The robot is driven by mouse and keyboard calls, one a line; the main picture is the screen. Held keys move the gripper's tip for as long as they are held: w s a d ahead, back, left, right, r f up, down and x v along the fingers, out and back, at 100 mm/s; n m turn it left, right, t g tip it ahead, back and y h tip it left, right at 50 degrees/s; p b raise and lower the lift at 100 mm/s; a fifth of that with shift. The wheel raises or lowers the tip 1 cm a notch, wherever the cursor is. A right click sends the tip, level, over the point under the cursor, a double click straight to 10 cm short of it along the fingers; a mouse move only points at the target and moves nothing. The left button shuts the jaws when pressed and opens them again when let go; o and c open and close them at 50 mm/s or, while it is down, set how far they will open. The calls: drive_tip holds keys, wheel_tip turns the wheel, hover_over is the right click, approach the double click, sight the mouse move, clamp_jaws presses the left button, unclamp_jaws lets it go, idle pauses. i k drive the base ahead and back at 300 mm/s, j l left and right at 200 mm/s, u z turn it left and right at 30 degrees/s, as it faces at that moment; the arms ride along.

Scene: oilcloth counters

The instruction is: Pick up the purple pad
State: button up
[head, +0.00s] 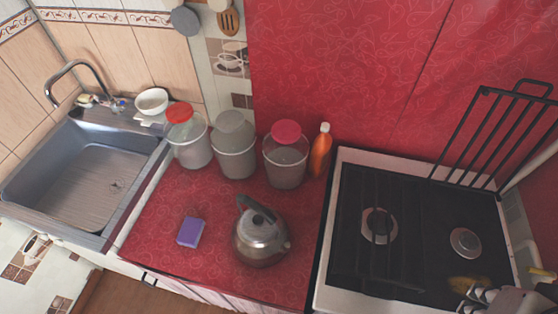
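The purple pad (190,232) is a small block lying on the red oilcloth counter (160,205), left of the kettle and towards the front edge. Its top and sides show and nothing covers it. My gripper (474,297) shows only in part at the bottom right corner, over the stove's front right area. It is far to the right of the pad and not touching it. Its fingers are too small and cut off to tell whether they are open.
A metal kettle (261,236) stands right of the pad, with a clear gap. Behind are three lidded containers (235,155) and an orange bottle (320,152). The sink (80,170) is left; the stove (400,240) with its raised black rack (500,130) is right.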

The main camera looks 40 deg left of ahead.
sight(189, 234)
drive_tip(key=u, duration=2.7)
